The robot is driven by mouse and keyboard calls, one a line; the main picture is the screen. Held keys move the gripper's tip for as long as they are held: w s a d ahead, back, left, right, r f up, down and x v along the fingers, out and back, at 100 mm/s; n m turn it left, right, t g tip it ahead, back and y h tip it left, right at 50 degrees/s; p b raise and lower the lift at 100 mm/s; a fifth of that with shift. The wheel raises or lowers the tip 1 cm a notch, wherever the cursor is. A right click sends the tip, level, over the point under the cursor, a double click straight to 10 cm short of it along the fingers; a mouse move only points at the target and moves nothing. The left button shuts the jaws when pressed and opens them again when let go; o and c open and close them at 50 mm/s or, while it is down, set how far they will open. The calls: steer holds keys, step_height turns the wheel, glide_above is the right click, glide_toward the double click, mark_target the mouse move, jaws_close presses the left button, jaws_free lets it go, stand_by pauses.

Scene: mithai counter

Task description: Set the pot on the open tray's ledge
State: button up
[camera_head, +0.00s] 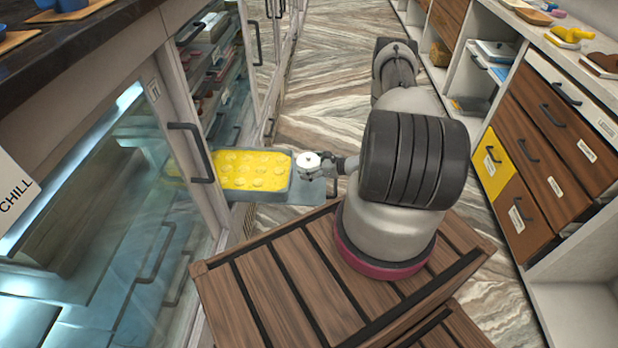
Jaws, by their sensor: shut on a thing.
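The open tray (250,196) sticks out from the glass-fronted case on the left. Its blue-grey pan holds a bed of yellow pieces. A flat grey-blue ledge (295,193) extends at its right end. The pot (308,158) is small and round with a pale top and a dark knob. My gripper (322,166) is shut on the pot, at the right end of the yellow bed and over the ledge's back part. I cannot tell whether the pot touches the ledge. The gripper's fingers are small and partly hidden.
A glass door with a dark handle (192,150) stands just left of the tray. Wooden drawers (545,130) and white shelving line the right side. A dark counter (60,50) with small trays is at upper left. The patterned floor (325,70) behind is clear.

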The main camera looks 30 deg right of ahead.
steer(key=shift+f, duration=2.65)
steer(key=shift+f, duration=0.1)
steer(key=o, duration=1.1)
steer(key=shift+c, duration=0.2)
